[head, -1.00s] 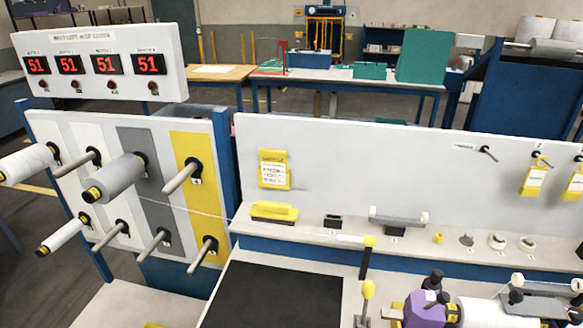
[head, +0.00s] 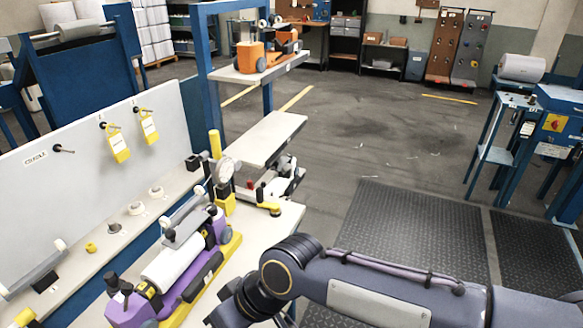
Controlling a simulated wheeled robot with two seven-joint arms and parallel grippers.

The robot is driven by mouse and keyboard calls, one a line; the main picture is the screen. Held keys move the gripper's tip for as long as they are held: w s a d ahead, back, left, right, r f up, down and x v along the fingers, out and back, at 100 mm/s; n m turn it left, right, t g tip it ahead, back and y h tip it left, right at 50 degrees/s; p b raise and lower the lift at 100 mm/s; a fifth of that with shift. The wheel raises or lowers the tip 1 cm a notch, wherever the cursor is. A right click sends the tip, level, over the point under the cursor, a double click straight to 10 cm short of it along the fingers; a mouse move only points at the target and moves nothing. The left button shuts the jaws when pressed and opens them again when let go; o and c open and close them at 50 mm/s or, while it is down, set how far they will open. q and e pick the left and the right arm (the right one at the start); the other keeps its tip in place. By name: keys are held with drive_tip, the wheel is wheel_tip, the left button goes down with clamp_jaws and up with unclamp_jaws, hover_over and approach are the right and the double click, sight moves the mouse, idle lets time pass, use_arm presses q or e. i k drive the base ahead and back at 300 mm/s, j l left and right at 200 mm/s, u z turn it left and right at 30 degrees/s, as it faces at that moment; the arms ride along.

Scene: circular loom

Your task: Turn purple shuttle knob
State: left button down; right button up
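The purple shuttle (head: 192,287) lies on the pale bench at lower left in the head view, carrying a white roll (head: 172,259). Dark knobs (head: 113,283) stand up at its near end, and a yellow strip (head: 229,249) runs along its right side. I cannot tell which knob is the one named. My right arm comes in from the right, bends beside the shuttle and runs down to the bottom edge. Its fingertips are not visible. My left gripper is not in view.
A white upright panel (head: 85,165) with yellow tags (head: 120,148) stands behind a narrow shelf (head: 135,222) of small fittings. An orange machine (head: 250,57) sits on a raised shelf beyond. A blue machine stands at the right. Open floor with dark mats (head: 425,225) lies right of the bench.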

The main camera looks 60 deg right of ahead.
sight(211, 209)
drive_tip(key=k+j+z, duration=0.1)
drive_tip(key=z, duration=0.25)
drive_tip(key=k+z, duration=0.15)
drive_tip(key=z, duration=0.15)
drive_tip(key=k+j+z, duration=0.1)
drive_tip(key=z, duration=0.25)
drive_tip(key=i, duration=0.4)
drive_tip(key=k+u, duration=0.2)
drive_tip(key=k, duration=0.3)
drive_tip(key=i+l+u, duration=0.15)
drive_tip(key=u, duration=0.15)
drive_tip(key=i+l+u, duration=0.1)
drive_tip(key=l+u, duration=0.2)
drive_tip(key=i+l+u, duration=0.1)
drive_tip(key=l+u, duration=0.2)
drive_tip(key=i+l, duration=0.1)
drive_tip(key=l, duration=0.5)
drive_tip(key=i+l+u, duration=0.15)
drive_tip(key=l, duration=1.05)
drive_tip(key=i+u, duration=0.05)
drive_tip(key=i, duration=0.05)
